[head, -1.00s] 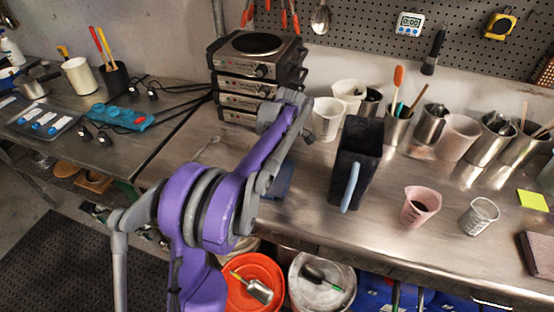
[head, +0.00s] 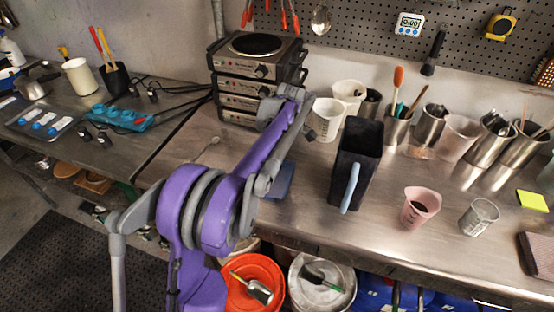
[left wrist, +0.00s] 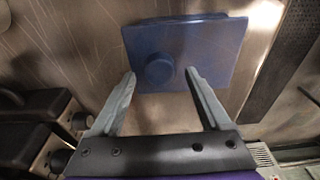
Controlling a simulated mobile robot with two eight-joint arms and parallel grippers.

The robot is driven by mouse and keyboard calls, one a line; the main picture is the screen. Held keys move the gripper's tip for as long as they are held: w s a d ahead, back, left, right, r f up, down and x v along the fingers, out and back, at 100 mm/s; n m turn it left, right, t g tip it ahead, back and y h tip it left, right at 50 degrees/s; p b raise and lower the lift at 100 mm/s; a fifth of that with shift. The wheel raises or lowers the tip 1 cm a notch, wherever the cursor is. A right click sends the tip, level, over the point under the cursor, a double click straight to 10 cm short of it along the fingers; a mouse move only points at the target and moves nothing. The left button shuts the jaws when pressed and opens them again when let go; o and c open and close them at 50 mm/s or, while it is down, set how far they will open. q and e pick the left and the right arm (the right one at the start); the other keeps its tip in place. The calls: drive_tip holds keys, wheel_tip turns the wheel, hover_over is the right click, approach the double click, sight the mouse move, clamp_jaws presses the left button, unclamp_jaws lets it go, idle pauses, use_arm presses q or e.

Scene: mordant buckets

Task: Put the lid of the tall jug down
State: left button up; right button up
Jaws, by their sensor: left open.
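The tall jug (head: 357,165) is black, with a light blue handle on its front. It stands upright and open-topped on the steel bench. The lid (left wrist: 205,38) is a flat dark blue rectangle with a round knob (left wrist: 159,70). It lies flat on the bench, left of the jug, and part of it shows past my left arm in the head view (head: 284,182). My left gripper (left wrist: 160,74) is open. Its fingertips appear on either side of the knob, with no visible contact. My arm hides this gripper in the head view. My right gripper is not in view.
Stacked hot plates (head: 255,75) stand behind my left arm. White beakers (head: 327,118) and metal tool pots stand along the back. A pink cup (head: 420,207) and a clear beaker (head: 479,216) stand right of the jug. Buckets (head: 252,285) are below the bench's front edge.

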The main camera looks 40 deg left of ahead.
sight(282, 168)
use_arm(q)
wheel_tip(282, 168, up, 10)
drive_tip(key=d+r, duration=0.1)
drive_tip(key=d, duration=0.1)
drive_tip(key=s+d+f+m+t, duration=0.3)
drive_tip(key=s+d+m, duration=0.8)
drive_tip(key=d, duration=0.1)
drive_tip(key=s+d+f+m+t+h, duration=0.1)
drive_tip(key=s+d+f+m+t, duration=0.2)
drive_tip(key=s+d+f+m, duration=0.4)
drive_tip(key=s+f+m, duration=0.3)
drive_tip(key=s, duration=0.3)
drive_tip(key=shift+m+h+p, duration=0.3)
drive_tip(key=shift+h+p, duration=0.05)
drive_tip(key=shift+h, duration=0.05)
